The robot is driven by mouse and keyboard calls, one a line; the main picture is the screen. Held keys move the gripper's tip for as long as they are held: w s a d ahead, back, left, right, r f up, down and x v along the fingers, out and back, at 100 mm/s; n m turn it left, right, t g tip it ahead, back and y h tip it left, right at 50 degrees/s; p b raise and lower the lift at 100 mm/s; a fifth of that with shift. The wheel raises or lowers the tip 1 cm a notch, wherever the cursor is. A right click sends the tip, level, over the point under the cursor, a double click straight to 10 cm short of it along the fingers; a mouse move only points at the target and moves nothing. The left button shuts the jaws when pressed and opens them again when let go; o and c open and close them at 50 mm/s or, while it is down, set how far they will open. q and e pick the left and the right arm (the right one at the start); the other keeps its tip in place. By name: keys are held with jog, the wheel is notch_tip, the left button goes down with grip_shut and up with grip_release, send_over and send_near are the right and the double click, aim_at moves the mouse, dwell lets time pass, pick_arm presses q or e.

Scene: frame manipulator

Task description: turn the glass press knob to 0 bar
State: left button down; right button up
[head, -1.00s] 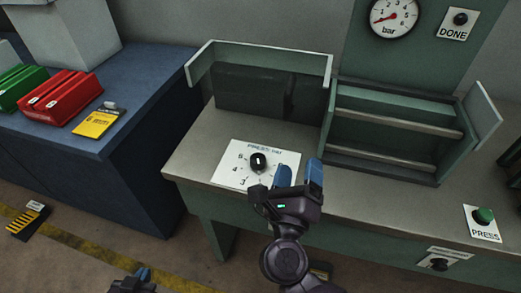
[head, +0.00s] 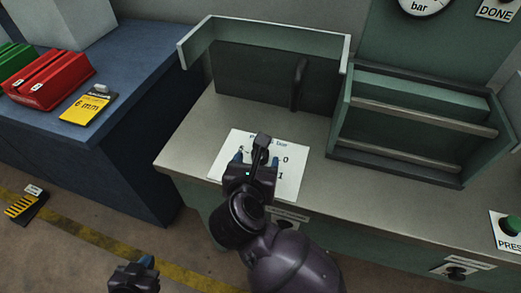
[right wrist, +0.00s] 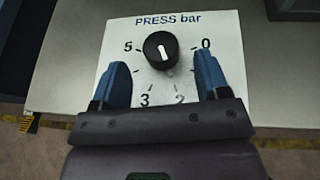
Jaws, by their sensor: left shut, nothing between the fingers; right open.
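The black press knob (right wrist: 160,50) sits on a white panel (right wrist: 190,25) marked "PRESS bar". Its white line lies nearly upright in the picture; its lower end seems to face between 3 and 2. The 0 is at the upper right. My right gripper (right wrist: 160,85) is open, its blue fingers either side of the knob's near side, with no clear contact. In the head view my right gripper (head: 256,161) is over the same panel (head: 291,185) and largely hides the knob. My left gripper (head: 147,262) is shut and empty at the lower left, partly cut off.
A pressure gauge (head: 425,5) is cut off at the top, its needle not readable. A green rack (head: 415,115) stands right of the panel, a low-walled bay (head: 240,75) behind it. A green PRESS button (head: 514,224) is at the right edge. A blue bench (head: 130,70) stands left.

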jog(key=shift+x, duration=2.7)
jog(key=c, duration=0.9)
